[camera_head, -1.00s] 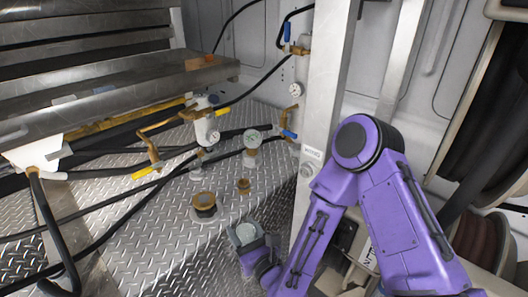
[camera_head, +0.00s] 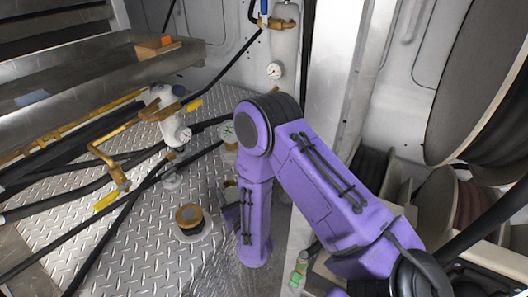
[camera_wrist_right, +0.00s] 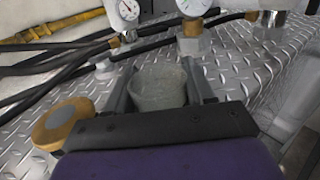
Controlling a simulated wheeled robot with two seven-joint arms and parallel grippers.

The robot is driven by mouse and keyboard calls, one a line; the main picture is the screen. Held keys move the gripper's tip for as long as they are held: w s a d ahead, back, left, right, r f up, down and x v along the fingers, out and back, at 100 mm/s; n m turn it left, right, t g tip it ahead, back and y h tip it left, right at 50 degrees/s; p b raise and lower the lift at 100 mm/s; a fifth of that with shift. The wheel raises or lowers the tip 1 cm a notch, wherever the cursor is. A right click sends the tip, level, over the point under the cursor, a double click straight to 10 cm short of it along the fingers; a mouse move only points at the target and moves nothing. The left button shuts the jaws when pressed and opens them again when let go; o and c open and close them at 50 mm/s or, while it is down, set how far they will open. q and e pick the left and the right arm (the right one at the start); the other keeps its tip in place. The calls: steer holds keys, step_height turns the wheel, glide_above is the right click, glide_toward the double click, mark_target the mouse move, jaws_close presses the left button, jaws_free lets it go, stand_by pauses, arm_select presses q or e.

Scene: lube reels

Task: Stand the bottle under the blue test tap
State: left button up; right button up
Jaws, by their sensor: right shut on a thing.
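My right gripper (camera_wrist_right: 158,76) is shut on the bottle (camera_wrist_right: 158,90), a pale, translucent cup-like vessel seen from above between the two grey fingers in the wrist view. The bottle appears roughly upright. In the head view my purple forearm hides most of the gripper and the bottle. A blue tap handle (camera_head: 264,10) shows on brass fittings at the top of the head view; I cannot tell whether it is the test tap. The area behind my arm, right of the gauges, is hidden. My left gripper is not in view.
A brass-capped fitting (camera_head: 190,217) stands on the diamond-plate deck (camera_head: 130,240) left of my arm. Yellow-handled brass valves (camera_head: 108,198), black hoses and gauges (camera_head: 275,71) crowd behind. A post rises at right, with hose reels (camera_head: 480,90) beyond it.

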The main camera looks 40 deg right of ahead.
steer(key=d+m+h, duration=0.1)
steer(key=d, duration=0.1)
steer(key=w+d+m+g+h, duration=0.1)
steer(key=d, duration=0.1)
steer(key=w+d+g+h, duration=0.1)
steer(key=d+h, duration=0.1)
steer(key=shift+d+f+m, duration=0.15)
steer(key=shift+f+m, duration=0.05)
steer(key=shift+m, duration=0.2)
steer(key=w+d+m+g+h+p, duration=0.1)
steer(key=w+d, duration=0.3)
steer(key=d, duration=0.3)
steer(key=w+d+m+g+h+p, duration=0.1)
steer(key=w+d+h+p, duration=0.1)
steer(key=w+d, duration=0.2)
steer(key=w+d+m+g+h+p, duration=0.1)
steer(key=w+d, duration=0.3)
steer(key=d, duration=0.6)
steer(key=shift+m+g+p, duration=0.4)
steer(key=shift+p, duration=0.05)
steer(key=shift+f, duration=0.35)
steer(key=shift+s+f, duration=0.1)
steer(key=shift+f+b, duration=0.15)
steer(key=shift+b, duration=0.15)
steer(key=o, duration=1)
